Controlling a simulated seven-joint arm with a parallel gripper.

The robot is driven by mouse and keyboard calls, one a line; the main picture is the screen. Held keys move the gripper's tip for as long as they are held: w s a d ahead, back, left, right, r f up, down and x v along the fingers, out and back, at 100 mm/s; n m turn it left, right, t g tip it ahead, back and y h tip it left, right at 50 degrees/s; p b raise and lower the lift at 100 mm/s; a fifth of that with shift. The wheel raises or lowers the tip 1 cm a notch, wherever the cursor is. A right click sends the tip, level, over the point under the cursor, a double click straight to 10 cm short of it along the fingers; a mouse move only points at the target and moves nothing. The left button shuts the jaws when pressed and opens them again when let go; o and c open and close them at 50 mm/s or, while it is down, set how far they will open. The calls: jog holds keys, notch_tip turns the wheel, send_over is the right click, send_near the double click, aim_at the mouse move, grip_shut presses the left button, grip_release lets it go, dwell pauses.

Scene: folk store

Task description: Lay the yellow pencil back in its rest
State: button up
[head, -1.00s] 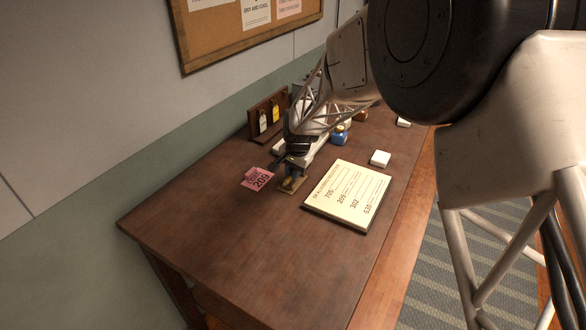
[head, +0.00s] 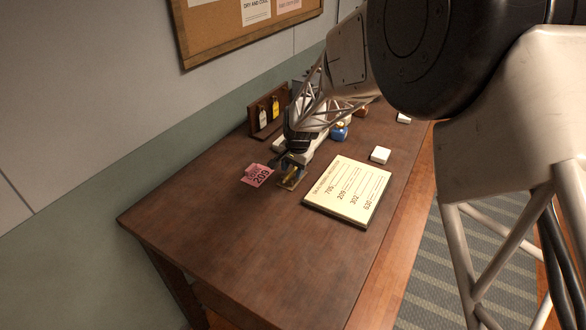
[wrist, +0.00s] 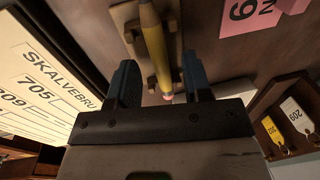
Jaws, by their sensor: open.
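The yellow pencil (wrist: 154,42) lies along a small wooden rest (wrist: 127,16) in the wrist view, its pink eraser end toward my gripper. It appears to sit between the rest's dark brown uprights; exact contact is hard to tell. In the head view the pencil (head: 291,175) and the rest (head: 287,186) are small and partly covered by my gripper (head: 287,164). In the wrist view my gripper (wrist: 160,80) is open, with one finger on each side of the pencil's eraser end and visible gaps between.
The front of the desk (head: 230,240) is clear.

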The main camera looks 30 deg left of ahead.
jog(key=shift+r, duration=0.15)
notch_tip(320, 180, up, 7)
jog(key=d, duration=0.1)
jog(key=shift+r, duration=0.2)
jog(key=shift+d, duration=0.15)
dwell(1.1)
jog(key=s+d+r, duration=0.2)
jog(key=d+r, duration=0.3)
jog(key=d, duration=0.7)
jog(key=s+d+r+t, duration=0.15)
jog(key=d+r, duration=0.35)
jog(key=d, duration=0.6)
jog(key=s+d+r, duration=0.3)
jog(key=d+r, duration=0.3)
jog(key=d, duration=0.6)
jog(key=s+d+h, duration=0.2)
jog(key=s+d, duration=2)
jog(key=s, duration=0.2)
jog(key=shift+d+f+t, duration=0.15)
jog(key=shift+f+t, duration=0.2)
jog(key=shift+t, duration=0.1)
